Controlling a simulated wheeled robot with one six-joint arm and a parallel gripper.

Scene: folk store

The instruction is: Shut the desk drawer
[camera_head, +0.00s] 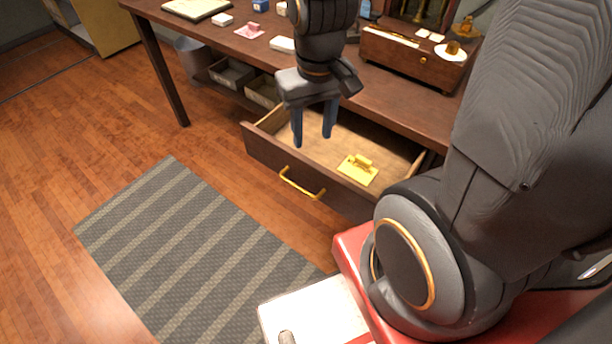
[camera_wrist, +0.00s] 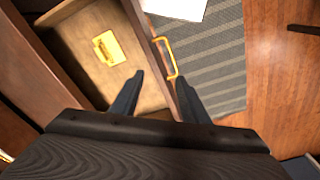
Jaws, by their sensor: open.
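The desk drawer (camera_head: 262,160) is pulled out from under the dark wooden desk (camera_head: 405,98). A brass handle (camera_head: 300,185) is on its front, and a yellow object with a raised grip (camera_head: 358,170) lies inside on the drawer floor. My gripper (camera_head: 313,142) is open and empty, pointing down above the drawer near its front panel. The wrist view also shows the open drawer (camera_wrist: 88,30), the yellow object (camera_wrist: 109,48) and the handle (camera_wrist: 165,58). There my fingers (camera_wrist: 160,98) appear on either side of the front panel's line; whether they touch it I cannot tell.
A brown wooden box (camera_head: 408,55) and small items stand on the desktop. Open bins (camera_head: 232,74) sit beneath the desk, beside a grey waste bin (camera_head: 193,60). A striped grey rug (camera_head: 190,255) covers clear floor before the drawer. A white pad (camera_head: 310,312) is at the lower edge.

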